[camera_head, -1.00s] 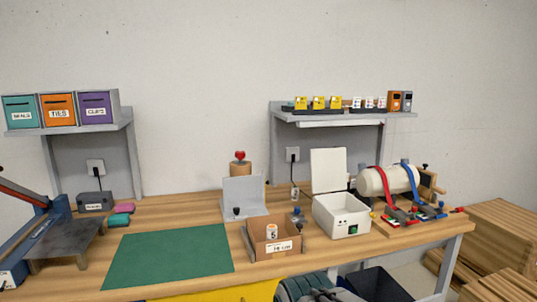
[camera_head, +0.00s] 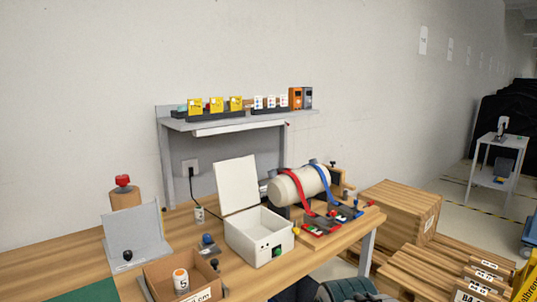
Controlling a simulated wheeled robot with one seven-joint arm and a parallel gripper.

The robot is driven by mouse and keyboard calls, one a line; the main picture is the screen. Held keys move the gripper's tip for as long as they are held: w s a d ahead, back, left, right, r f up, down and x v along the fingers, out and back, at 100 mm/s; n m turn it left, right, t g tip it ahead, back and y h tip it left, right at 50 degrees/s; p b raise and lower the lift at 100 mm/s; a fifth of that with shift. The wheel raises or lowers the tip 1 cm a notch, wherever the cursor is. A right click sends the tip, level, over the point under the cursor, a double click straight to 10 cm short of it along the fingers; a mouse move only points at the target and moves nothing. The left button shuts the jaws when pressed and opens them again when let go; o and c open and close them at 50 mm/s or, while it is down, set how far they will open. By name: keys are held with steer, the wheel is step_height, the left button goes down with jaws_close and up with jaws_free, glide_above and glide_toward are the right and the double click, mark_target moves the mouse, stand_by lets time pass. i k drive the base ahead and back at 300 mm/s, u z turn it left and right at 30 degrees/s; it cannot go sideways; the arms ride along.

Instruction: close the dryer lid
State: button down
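The dryer is a small white box (camera_head: 259,239) with a green button on its front, standing on the wooden workbench. Its white lid (camera_head: 237,184) is open and stands up at the back, leaning slightly backward. The inside of the box shows and looks empty. My gripper does not show in the head view.
Wooden crates (camera_head: 400,206) stand right of the workbench (camera_head: 218,283).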

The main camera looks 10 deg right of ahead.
mark_target(237, 182)
steer(key=z, duration=0.15)
steer(key=i, duration=1.25)
steer(key=u, duration=0.8)
